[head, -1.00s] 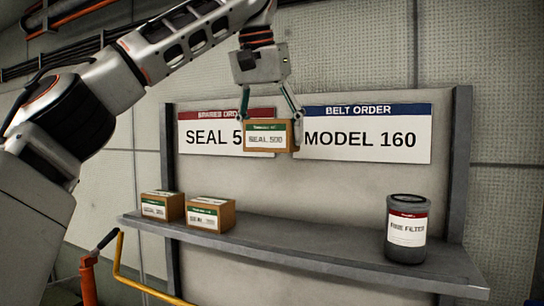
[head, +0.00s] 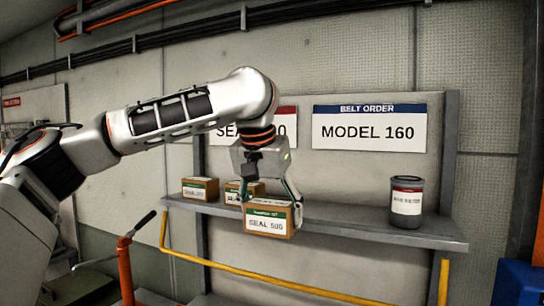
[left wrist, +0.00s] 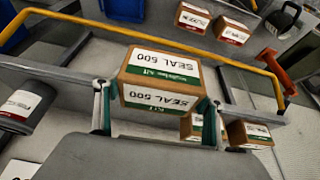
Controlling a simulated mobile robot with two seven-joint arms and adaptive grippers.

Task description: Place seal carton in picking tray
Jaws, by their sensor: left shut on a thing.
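My left gripper (head: 268,205) is shut on the brown seal carton (head: 268,225), whose white and green label reads SEAL 500. The carton is held in front of the grey shelf's front edge, upright, and partly covers the shelf behind it. The left wrist view shows the carton (left wrist: 160,75) between the two fingers of the left gripper (left wrist: 157,108). I cannot make out a picking tray for certain in either view. My right gripper is not in view.
Two other cartons (head: 200,189) (head: 236,190) and a dark fuel filter (head: 406,203) stand on the shelf (head: 350,229). A yellow rail (head: 270,273) runs below its front. An orange post with a lever (head: 125,265) stands left. A blue object (head: 519,285) is at lower right.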

